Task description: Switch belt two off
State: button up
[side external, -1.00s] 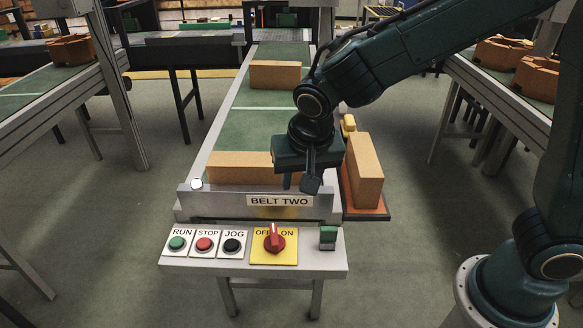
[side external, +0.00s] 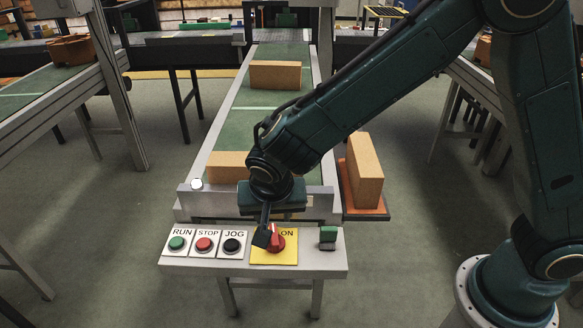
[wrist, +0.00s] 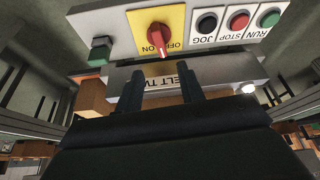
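The red rotary knob (side external: 280,243) sits on a yellow plate (side external: 287,259) marked OFF and ON on the belt-two panel. In the side view my gripper (side external: 266,238) is in front of the knob and hides its left part and the OFF label. In the wrist view the knob (wrist: 158,38) is whole, its handle pointing toward the labels; I cannot tell which label it is set to. My gripper's fingers (wrist: 160,88) are apart, with nothing between them. They are short of the knob in that view; contact is unclear.
Green RUN (side external: 177,243), red STOP (side external: 204,244) and black JOG (side external: 231,245) buttons are left of the knob. A green block-shaped switch (side external: 328,235) is on the right. A white lamp (side external: 197,184) is on the belt end.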

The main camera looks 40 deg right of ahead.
aim_at(274, 234)
jog(key=x, duration=1.2)
jog(key=shift+f, duration=0.15)
